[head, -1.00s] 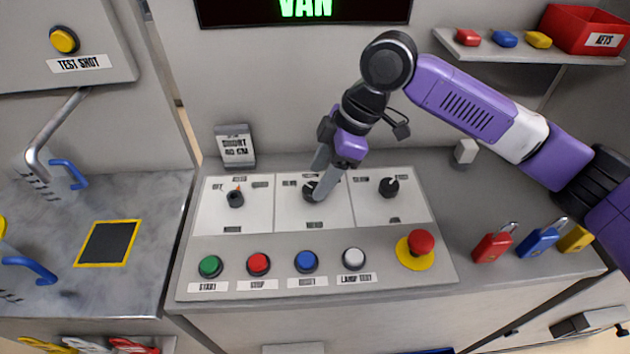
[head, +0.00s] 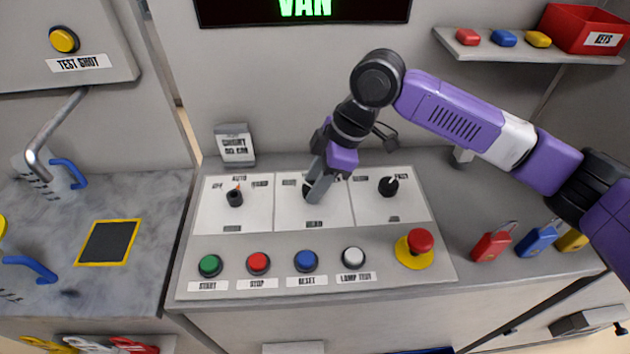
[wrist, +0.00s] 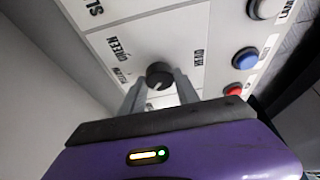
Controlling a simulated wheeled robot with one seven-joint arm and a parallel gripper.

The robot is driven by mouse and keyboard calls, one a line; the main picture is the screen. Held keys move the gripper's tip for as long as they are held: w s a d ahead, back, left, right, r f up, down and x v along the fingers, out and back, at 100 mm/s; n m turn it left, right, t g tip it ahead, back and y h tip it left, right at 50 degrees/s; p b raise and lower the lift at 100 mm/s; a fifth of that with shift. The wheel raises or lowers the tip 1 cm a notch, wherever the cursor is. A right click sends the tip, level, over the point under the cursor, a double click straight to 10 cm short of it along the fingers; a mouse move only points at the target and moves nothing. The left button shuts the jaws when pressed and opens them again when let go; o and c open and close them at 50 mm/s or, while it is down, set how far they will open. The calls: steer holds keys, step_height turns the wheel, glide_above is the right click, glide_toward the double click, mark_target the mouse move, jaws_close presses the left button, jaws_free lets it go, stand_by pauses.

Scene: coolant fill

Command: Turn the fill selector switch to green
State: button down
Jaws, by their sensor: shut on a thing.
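The middle selector switch is a black round knob (wrist: 158,74) on a white panel plate (wrist: 90,20). In the wrist view the label GREEN (wrist: 113,46) is at its upper left, a label that seems to read YELLOW (wrist: 122,76) at its left, and HAND (wrist: 198,57) at its right. My gripper (wrist: 159,92) has a finger on each side of the knob and is shut on it. In the head view my gripper (head: 314,191) stands over the middle plate (head: 300,218) and mostly hides the knob. I cannot tell surely which label the knob points to.
A left selector (head: 235,198) and a right selector (head: 388,186) flank the middle one. Green (head: 210,265), red (head: 258,263), blue (head: 306,260) and white (head: 353,258) buttons and a red emergency stop (head: 420,242) lie in front.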

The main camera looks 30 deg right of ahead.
steer(key=m+p, duration=0.1)
steer(key=m+t+p, duration=0.1)
steer(key=m, duration=0.1)
steer(key=m+p, duration=0.1)
steer(key=shift+s+a+r+h, duration=0.15)
steer(key=shift+a+h, duration=0.1)
steer(key=shift+h, duration=0.05)
steer(key=m+h+p, duration=0.1)
steer(key=m+p, duration=0.1)
steer(key=m, duration=0.1)
steer(key=m+t+h+p, duration=0.1)
steer(key=m+p, duration=0.1)
steer(key=shift+s+a+r+m, duration=0.1)
steer(key=shift+a+m, duration=0.05)
steer(key=shift+m, duration=0.25)
steer(key=m+h+p, duration=0.1)
steer(key=m+p, duration=0.3)
steer(key=p, duration=0.1)
steer(key=shift+a+m+t+h+p, duration=0.1)
steer(key=shift+m+t+h+p, duration=0.2)
steer(key=shift+h, duration=0.1)
steer(key=m+h+p, duration=0.1)
steer(key=m+p, duration=0.2)
steer(key=shift+p, duration=0.35)
steer(key=shift+f+m, duration=0.2)
steer(key=shift+m, duration=0.2)
steer(key=c, duration=0.9)
jaws_free()
